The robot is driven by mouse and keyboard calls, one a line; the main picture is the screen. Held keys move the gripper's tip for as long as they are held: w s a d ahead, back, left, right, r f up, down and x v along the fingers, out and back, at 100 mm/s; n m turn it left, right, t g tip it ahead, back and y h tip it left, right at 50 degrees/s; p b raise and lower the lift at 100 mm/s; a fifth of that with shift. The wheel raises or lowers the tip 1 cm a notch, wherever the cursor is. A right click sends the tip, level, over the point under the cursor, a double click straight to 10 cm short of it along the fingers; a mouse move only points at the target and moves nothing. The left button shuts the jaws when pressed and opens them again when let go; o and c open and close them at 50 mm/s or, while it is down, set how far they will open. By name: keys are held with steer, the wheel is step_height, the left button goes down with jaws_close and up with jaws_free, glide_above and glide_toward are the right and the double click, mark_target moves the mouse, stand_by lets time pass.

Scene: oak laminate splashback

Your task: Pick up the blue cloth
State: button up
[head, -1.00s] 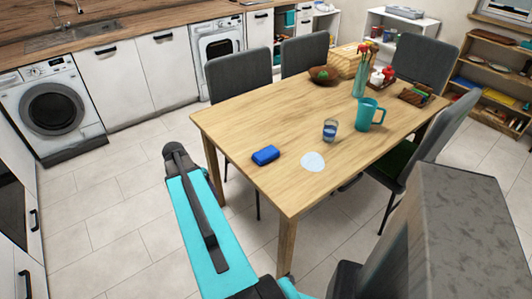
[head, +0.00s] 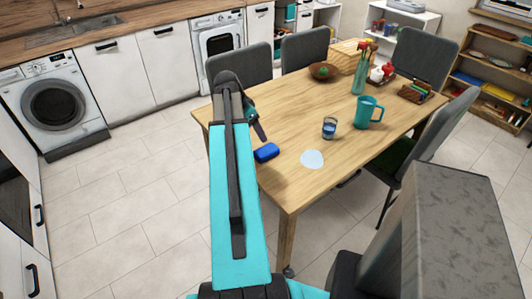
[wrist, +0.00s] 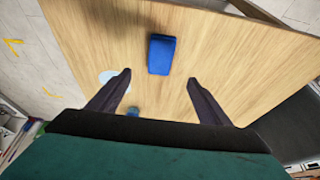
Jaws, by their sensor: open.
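The blue cloth (head: 266,152) is a small folded block lying on the wooden table (head: 290,185) near its front left edge. In the wrist view the cloth (wrist: 161,54) lies just beyond my fingertips, roughly centred between them. My gripper (wrist: 159,77) is open and empty, with its two dark fingers apart above the table. In the head view my gripper (head: 259,128) shows partly behind my arm, above and close to the cloth. I see no contact with the cloth.
A pale blue flat patch (head: 312,159) lies right of the cloth. A glass (head: 329,128) and a teal mug (head: 368,112) stand farther right. A vase (head: 358,80), a bowl (head: 323,72) and a tray (head: 415,92) are farther back. Grey chairs (head: 240,68) surround the table.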

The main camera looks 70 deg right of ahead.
steer(key=p, duration=0.2)
glide_above(266, 150)
steer(key=w+a, duration=0.1)
steer(key=a, duration=0.1)
steer(key=shift+w+a+f, duration=0.1)
steer(key=shift+f, duration=1.9)
steer(key=shift+w+f, duration=0.1)
steer(key=shift+f, duration=1.9)
steer(key=shift+p+x, duration=1.1)
steer(key=shift+x, duration=1.5)
steer(key=shift+w, duration=0.1)
steer(key=c, duration=1.1)
steer(key=shift+c, duration=0.2)
steer(key=shift+r, duration=0.15)
